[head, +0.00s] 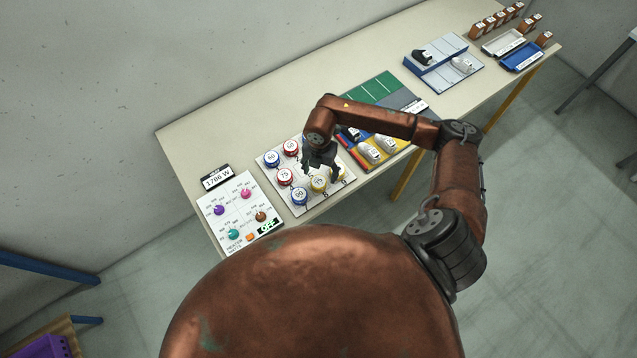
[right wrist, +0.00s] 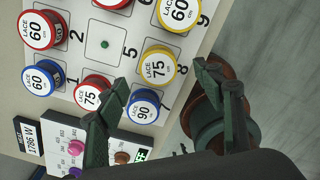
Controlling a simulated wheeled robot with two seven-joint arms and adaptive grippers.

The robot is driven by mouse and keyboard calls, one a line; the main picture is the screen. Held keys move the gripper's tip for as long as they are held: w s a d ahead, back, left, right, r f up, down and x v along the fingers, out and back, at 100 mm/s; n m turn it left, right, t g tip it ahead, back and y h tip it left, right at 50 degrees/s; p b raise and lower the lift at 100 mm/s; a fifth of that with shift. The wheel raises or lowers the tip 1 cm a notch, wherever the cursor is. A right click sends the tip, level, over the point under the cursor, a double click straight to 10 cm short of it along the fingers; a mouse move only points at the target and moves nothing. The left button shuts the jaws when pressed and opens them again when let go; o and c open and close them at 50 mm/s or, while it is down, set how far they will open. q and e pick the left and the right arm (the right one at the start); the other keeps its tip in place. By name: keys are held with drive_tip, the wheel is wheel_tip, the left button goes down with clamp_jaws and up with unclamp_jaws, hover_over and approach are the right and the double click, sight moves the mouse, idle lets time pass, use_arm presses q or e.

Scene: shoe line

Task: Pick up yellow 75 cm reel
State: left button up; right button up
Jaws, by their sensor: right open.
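The yellow 75 cm reel (right wrist: 158,66) sits on the white numbered board (head: 273,188) at the spot marked 8. It also shows in the head view (head: 319,185), just below my right gripper (head: 320,168). In the right wrist view my right gripper (right wrist: 160,82) is open and empty, with the yellow 75 between its two fingers in the picture; height above it is hard to tell. A yellow 60 reel (right wrist: 180,13) sits at 9. A blue 90 reel (right wrist: 143,106) sits at 7, close to the left finger. My left gripper is not in view.
A red 75 reel (right wrist: 93,93), red 60 reel (right wrist: 38,31) and blue 60 reel (right wrist: 42,78) share the board; spot 5 is bare with a green peg (right wrist: 104,44). A heater panel (head: 247,207) lies left, shoes (head: 370,153) right. The board is near the table's front edge.

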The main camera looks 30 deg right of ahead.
sight(319, 181)
drive_tip(key=f, duration=0.3)
drive_tip(key=f+p, duration=0.1)
drive_tip(key=f, duration=0.2)
drive_tip(key=shift+w+a+f, duration=0.1)
drive_tip(key=shift+a+f, duration=0.1)
drive_tip(key=shift+f, duration=0.15)
drive_tip(key=shift+c, duration=0.4)
drive_tip(key=c, duration=1.2)
